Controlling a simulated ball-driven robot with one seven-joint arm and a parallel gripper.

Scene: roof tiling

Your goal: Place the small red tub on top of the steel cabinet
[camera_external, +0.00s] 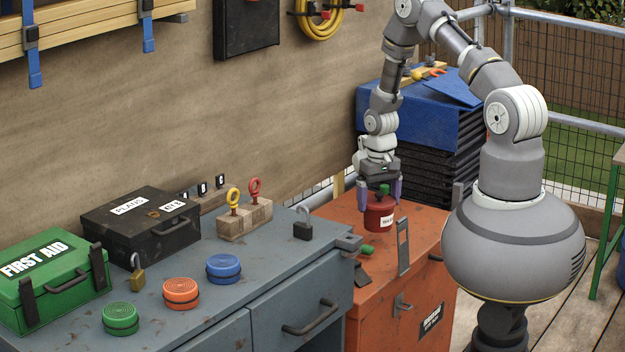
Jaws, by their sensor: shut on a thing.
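The small red tub (379,216) has a white label and a green knob on top. My gripper (381,191) is shut on it from above, one finger on each side near its top. The tub hangs upright over the orange chest (335,212); whether its base touches the chest is hard to tell. The grey-blue steel cabinet (275,262) with drawers and a dark handle stands to the left of the tub.
On the cabinet are a green first aid box (55,280), a black box (138,228), green, orange and blue round tins, padlocks (303,226) and a wooden block with rings (245,220). Clear top lies right of the blue tin (223,268). Black crates (425,150) stand behind.

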